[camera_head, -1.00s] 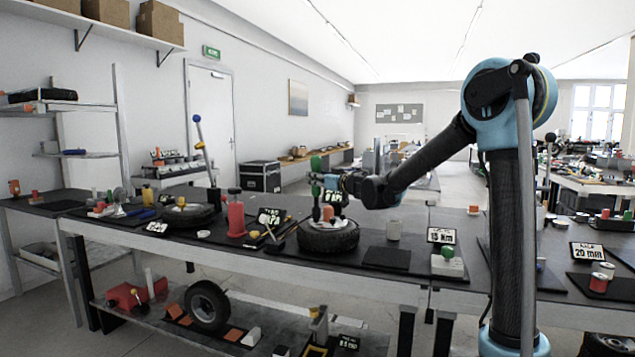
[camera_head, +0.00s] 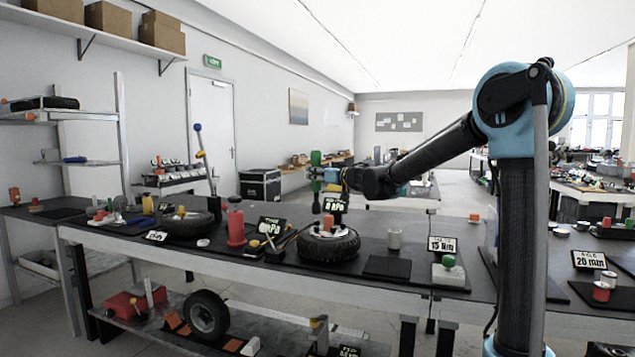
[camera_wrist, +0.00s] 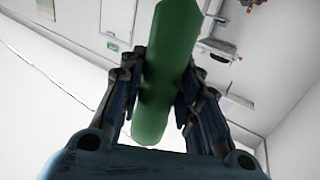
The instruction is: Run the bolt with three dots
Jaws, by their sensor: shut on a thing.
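My gripper (camera_head: 322,178) is shut on a green tool (camera_head: 316,159) with an upright shaft. In the wrist view, the green handle (camera_wrist: 166,65) runs between the two fingers (camera_wrist: 160,98), tilted in the picture. The tool is held above a black tyre (camera_head: 345,250) lying flat on the bench, with a pale hub in its middle. An orange piece (camera_head: 328,222) stands on the hub. The tool's lower end seems apart from the hub. Dots on any bolt are too small to make out.
A second tyre (camera_head: 190,228) lies to the left. A red bottle-like thing (camera_head: 236,225) and a dark block with tools (camera_head: 276,252) stand between the tyres.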

